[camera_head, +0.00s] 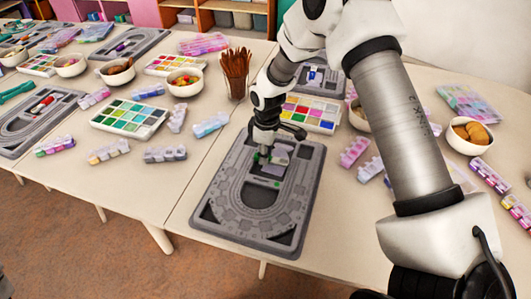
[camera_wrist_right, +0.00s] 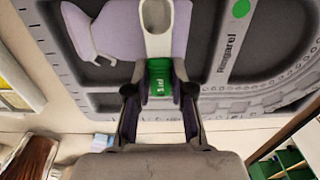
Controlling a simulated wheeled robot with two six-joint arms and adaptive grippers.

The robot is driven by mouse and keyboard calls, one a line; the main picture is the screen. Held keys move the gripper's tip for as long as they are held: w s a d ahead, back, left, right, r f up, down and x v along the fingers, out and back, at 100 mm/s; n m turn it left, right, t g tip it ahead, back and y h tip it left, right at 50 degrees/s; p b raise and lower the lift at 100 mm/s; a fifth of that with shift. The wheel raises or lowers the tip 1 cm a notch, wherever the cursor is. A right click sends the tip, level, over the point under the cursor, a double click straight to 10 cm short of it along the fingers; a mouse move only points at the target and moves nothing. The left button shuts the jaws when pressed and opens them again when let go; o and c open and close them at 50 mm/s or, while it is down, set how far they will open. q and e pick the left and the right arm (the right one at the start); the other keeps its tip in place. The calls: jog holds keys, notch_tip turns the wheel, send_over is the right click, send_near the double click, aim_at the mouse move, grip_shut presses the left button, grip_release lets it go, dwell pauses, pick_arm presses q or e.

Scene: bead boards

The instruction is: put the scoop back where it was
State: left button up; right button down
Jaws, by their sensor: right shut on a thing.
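My right gripper (camera_head: 262,150) reaches down over the grey bead board (camera_head: 235,205) on the near table. In the right wrist view my right gripper (camera_wrist_right: 160,92) is shut on the scoop, with its fingers on either side of a green part (camera_wrist_right: 160,76). A pale, rounded, elongated part (camera_wrist_right: 158,45) extends from the green part over the board. I cannot tell whether the scoop touches the board. A lavender piece (camera_wrist_right: 115,35) lies at the board beside it, and it shows in the head view (camera_head: 281,155). My left gripper is not in view.
A glass of brown sticks (camera_head: 236,75) and a paint-like colour tray (camera_head: 310,113) stand behind the board. Bead boxes (camera_head: 355,151) lie to its right, with a bowl of brown discs (camera_head: 468,136) farther right. Another board (camera_head: 35,118) is at far left.

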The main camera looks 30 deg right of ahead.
jog(key=shift+f, duration=0.15)
jog(key=c, duration=1)
grip_release()
notch_tip(320, 180, up, 12)
jog(key=shift+s+d+r, duration=0.1)
jog(key=shift+d+r, duration=0.05)
jog(key=shift+r, duration=0.1)
